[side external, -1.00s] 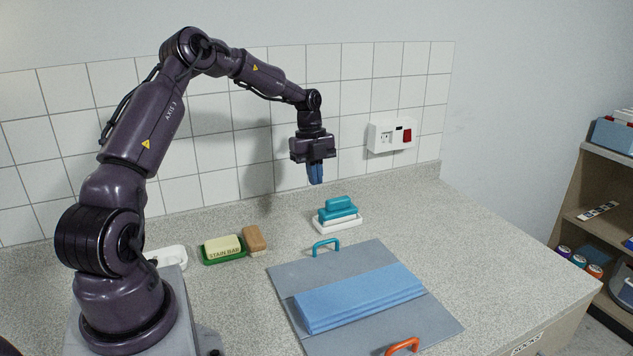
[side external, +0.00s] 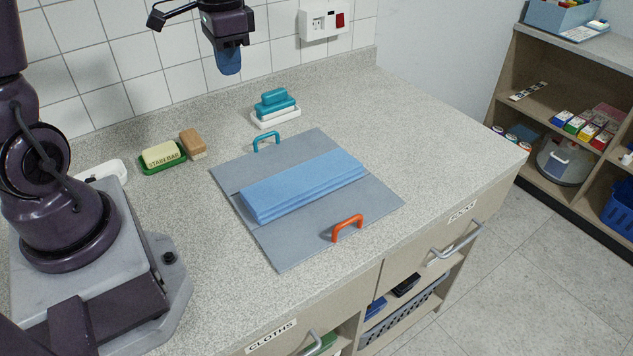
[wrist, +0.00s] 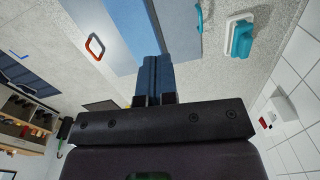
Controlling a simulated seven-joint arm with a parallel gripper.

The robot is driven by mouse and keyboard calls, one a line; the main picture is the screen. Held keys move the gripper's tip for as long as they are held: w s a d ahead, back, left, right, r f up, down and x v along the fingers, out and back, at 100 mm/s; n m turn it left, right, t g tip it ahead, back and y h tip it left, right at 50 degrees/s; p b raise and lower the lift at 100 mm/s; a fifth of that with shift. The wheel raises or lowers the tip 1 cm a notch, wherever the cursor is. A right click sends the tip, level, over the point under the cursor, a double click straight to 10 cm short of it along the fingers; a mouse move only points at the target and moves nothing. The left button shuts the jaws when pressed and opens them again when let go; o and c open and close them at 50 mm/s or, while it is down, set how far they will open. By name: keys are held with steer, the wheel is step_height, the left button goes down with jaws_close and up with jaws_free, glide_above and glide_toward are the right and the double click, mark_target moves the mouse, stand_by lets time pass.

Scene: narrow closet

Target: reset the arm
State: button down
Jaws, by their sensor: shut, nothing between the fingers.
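My gripper (side external: 229,66) hangs in the air, pointing down, in front of the tiled wall at the back of the counter. Its blue fingers are shut with nothing between them, and they show together in the wrist view (wrist: 155,78). Much of my arm is outside the side view. A folded blue cloth (side external: 300,186) lies on a grey folding board (side external: 285,245) on the counter, apart from my gripper. The board has a teal handle (side external: 266,140) at its far edge and an orange handle (side external: 347,228) at its near edge.
A teal brush (side external: 275,103) sits on a white tray behind the board. A stain bar (side external: 162,155) in a green dish and a brown block (side external: 193,145) stand to the left. A socket box (side external: 323,20) is on the wall. The counter right of the board is clear.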

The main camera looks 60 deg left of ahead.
steer(key=s+d+r+n+t, duration=0.1)
steer(key=s+d+r+t, duration=0.4)
steer(key=s+d+r, duration=0.3)
steer(key=s+d, duration=0.3)
steer(key=d, duration=0.2)
steer(key=shift+s+r+t, duration=0.15)
steer(key=shift+r+t, duration=0.15)
steer(key=shift+r, duration=0.1)
stand_by(1.8)
